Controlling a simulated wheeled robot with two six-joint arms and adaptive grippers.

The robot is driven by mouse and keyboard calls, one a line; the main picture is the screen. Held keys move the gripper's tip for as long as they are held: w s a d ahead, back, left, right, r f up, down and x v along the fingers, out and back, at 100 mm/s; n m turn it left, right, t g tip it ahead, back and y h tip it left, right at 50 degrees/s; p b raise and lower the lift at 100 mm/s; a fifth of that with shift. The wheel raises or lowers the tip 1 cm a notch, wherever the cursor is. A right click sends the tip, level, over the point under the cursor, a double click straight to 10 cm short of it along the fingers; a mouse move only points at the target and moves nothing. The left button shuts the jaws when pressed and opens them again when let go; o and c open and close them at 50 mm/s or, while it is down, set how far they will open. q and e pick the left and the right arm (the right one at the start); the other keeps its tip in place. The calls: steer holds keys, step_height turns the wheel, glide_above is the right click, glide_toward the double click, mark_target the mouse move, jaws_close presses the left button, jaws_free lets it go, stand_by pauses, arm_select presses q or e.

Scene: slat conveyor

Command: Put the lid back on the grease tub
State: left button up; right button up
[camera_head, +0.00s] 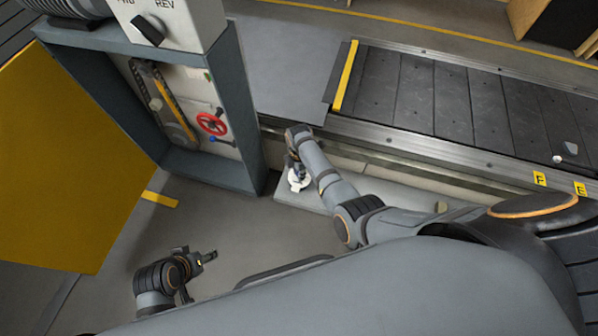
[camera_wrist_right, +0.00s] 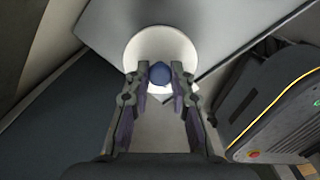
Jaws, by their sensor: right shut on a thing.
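My right gripper (camera_wrist_right: 160,75) is shut on the dark blue knob (camera_wrist_right: 160,71) of a white round lid (camera_wrist_right: 160,45). In the head view, my right gripper (camera_head: 295,170) points down, with the white round shape (camera_head: 299,181) just below it, over a pale low slab beside the conveyor. I cannot make out a separate tub; the lid may hide it. I cannot tell whether the lid touches anything beneath. My left gripper (camera_head: 209,257) is at lower left, away from the lid; its finger gap is too small to judge.
The slat conveyor (camera_head: 405,90) runs along the back right. The pale slab (camera_head: 320,200) lies below its side rail. An open grey cabinet (camera_head: 237,110) with a red handwheel (camera_head: 212,122) and a yellow panel (camera_head: 60,150) stand left. The floor between is clear.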

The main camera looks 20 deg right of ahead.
steer(key=o, duration=0.8)
steer(key=o, duration=0.5)
